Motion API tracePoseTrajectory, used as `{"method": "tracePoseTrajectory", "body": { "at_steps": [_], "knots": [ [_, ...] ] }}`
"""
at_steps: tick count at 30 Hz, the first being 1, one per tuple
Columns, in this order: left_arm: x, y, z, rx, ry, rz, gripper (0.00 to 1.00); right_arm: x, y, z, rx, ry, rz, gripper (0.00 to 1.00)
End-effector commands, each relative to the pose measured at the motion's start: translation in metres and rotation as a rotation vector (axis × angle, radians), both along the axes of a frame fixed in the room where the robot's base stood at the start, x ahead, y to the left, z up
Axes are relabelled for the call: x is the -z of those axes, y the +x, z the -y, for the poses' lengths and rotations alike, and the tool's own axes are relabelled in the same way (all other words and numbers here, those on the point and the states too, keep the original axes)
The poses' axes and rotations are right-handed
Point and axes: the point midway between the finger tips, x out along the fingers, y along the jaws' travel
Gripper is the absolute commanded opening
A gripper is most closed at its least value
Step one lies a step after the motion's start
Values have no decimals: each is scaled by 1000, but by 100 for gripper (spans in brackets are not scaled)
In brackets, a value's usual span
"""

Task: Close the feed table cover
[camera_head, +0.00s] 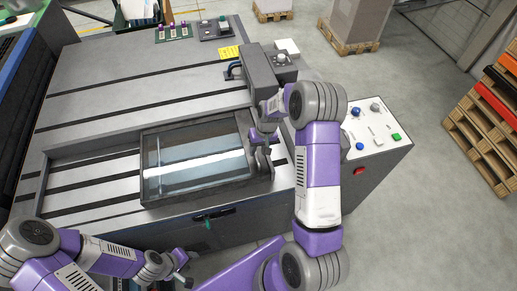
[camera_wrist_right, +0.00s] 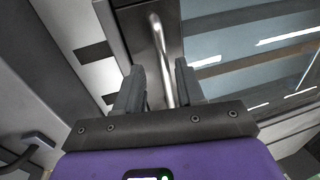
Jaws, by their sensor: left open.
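The feed table cover (camera_head: 152,181) is a clear panel in a dark frame at the near right part of the grey machine top. It looks to lie low; I cannot tell whether it is flush. My right gripper (camera_head: 263,150) is at the cover's right edge. In the right wrist view, its two fingers (camera_wrist_right: 160,88) are apart, one on each side of a shiny metal bar handle (camera_wrist_right: 158,42) beside the clear panel (camera_wrist_right: 250,62). Contact with the bar is not clear. My left gripper (camera_head: 187,262) is open and empty in front of the machine, low in the head view.
The machine top (camera_head: 110,75) has long dark slots. A dark block (camera_head: 259,68) stands behind the cover. A control panel with buttons (camera_head: 374,128) is at right. Pallets (camera_head: 480,130) stand on the floor farther right; the floor between is clear.

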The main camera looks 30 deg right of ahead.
Motion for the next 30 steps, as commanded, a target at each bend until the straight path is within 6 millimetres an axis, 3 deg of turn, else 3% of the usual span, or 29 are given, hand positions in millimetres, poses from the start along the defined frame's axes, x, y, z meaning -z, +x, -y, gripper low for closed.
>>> {"method": "tracePoseTrajectory", "body": {
  "at_steps": [5,16,30],
  "knots": [
    [0,0,0,0,0,0,43,-11,0,2,1,0,3,38],
    [-2,0,0,0,0,0,43,-67,-3,13,1,-1,4,38],
    [-2,0,0,0,0,0,43,-74,-5,15,0,0,0,38]
  ]
}}
